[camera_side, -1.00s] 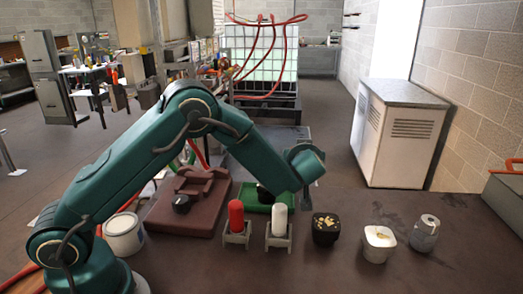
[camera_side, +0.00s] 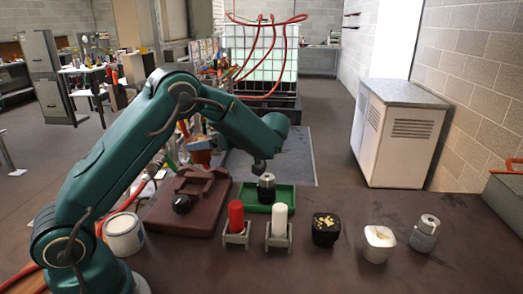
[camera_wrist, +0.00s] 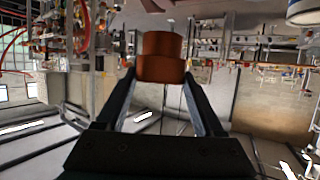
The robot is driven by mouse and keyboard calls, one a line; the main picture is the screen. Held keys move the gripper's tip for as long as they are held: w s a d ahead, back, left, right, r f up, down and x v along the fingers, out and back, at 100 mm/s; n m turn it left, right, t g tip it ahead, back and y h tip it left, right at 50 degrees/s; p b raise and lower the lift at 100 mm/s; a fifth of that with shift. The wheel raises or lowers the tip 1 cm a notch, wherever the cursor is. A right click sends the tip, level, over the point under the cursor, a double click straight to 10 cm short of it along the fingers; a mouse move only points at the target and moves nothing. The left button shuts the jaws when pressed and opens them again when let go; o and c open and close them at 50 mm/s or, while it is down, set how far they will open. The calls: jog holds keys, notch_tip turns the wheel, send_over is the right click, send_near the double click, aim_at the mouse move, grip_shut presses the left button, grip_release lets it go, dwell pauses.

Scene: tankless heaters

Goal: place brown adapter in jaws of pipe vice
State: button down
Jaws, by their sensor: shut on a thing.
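The brown adapter (camera_wrist: 160,68) is a copper-coloured, stepped round piece with a narrower upper part, seen in the wrist view. My gripper (camera_wrist: 160,80) is shut on it, one finger on each side of the wider part. In the side view a brown round shape (camera_side: 200,145) shows behind my forearm; I cannot tell for sure whether it is the held adapter. My gripper's fingers are not clear there. I cannot make out the pipe vice for certain in either view.
On the bench are a maroon case (camera_side: 160,214), a green tray (camera_side: 285,195) with a dark metal fitting (camera_side: 267,190), red (camera_side: 236,216) and white (camera_side: 280,219) cylinders in holders, several small pots to the right, and a white can (camera_side: 122,236). The front right bench is clear.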

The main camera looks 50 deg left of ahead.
jog(key=shift+s+a+f+n+g, duration=0.2)
jog(key=shift+s+n+g, duration=0.25)
jog(key=shift+s, duration=0.15)
jog(key=shift+s+a+f+n+g, duration=0.2)
jog(key=shift+s+n+g, duration=0.2)
jog(key=shift+s, duration=0.2)
jog(key=shift+a+f+g, duration=0.1)
jog(key=shift+f+g, duration=0.05)
jog(key=shift+g, duration=0.1)
jog(key=shift+f, duration=3.25)
jog(key=shift+f, duration=0.65)
grip_release()
jog(key=shift+h, duration=0.3)
